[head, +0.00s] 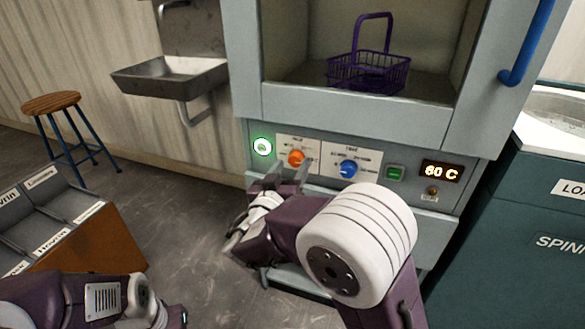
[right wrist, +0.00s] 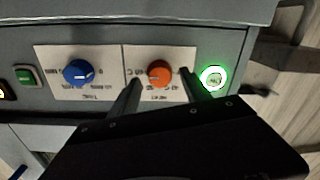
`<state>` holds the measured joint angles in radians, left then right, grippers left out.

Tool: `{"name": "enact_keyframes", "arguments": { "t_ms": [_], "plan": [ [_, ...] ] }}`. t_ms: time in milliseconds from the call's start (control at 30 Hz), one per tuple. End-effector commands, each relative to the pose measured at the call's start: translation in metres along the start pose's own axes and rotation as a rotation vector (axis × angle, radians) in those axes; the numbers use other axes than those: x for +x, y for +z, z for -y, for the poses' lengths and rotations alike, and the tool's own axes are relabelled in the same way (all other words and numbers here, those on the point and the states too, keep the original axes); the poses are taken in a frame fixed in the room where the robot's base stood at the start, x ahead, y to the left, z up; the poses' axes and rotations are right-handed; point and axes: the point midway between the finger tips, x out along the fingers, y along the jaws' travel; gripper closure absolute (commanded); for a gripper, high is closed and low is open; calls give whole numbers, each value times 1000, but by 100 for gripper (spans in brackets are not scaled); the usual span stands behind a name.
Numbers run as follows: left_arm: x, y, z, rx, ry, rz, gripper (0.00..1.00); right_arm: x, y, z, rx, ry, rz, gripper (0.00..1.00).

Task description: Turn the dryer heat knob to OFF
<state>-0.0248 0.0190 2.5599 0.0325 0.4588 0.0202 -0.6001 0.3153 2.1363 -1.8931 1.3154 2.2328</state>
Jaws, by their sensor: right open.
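The orange heat knob (head: 296,158) sits on a white label plate on the dryer's front panel. Its pointer setting is too small to read. In the right wrist view the same orange knob (right wrist: 160,73) lies beyond and between my right gripper's fingertips. My right gripper (head: 287,176) is open and empty, just below and in front of the knob, and its fingers (right wrist: 158,82) appear apart from it. The display (head: 440,172) reads 60 C. My left arm shows at the lower left, but its fingers are out of view.
A blue time knob (head: 348,169), a green-lit round button (head: 262,147) and a green switch (head: 395,173) flank the heat knob. A purple basket (head: 369,75) stands in the dryer chamber above. A stool (head: 52,103) and a labelled bin box (head: 95,245) are at left.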

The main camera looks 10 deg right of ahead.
Motion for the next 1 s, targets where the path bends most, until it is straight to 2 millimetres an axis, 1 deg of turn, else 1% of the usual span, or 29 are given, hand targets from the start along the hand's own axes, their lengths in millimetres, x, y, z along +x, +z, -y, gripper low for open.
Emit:
{"name": "enact_keyframes", "arguments": {
  "t_ms": [33, 133, 367, 400, 467, 500, 567, 600, 833, 1000],
  "plan": [
    [2, 0, 0, 0, 0, 0, 100, 6, 1, -1, 0, 3, 1, 45],
    [2, 0, 0, 0, 0, 0, 100, 13, 0, 0, -1, 1, 0, 45],
    [2, 0, 0, 0, 0, 0, 100, 14, 0, 0, -1, 0, 0, 45],
    [2, 0, 0, 0, 0, 0, 100, 14, 0, 0, -1, 0, 0, 50],
    [2, 0, 0, 0, 0, 0, 100, 14, 0, 0, -1, 0, 0, 67],
    [2, 0, 0, 0, 0, 0, 100, 14, 0, 0, -1, 0, 0, 78],
    [2, 0, 0, 0, 0, 0, 100, 14, 0, 0, -1, 0, 0, 95],
    [2, 0, 0, 0, 0, 0, 100, 14, 0, 0, -1, 0, 0, 100],
    [4, 0, 0, 0, 0, 0, 100, 14, 1, 0, -17, 0, 1, 100],
    [12, 1, 0, 0, 0, 0, 100, 14, 2, 0, -85, -1, 2, 100]
  ]
}}
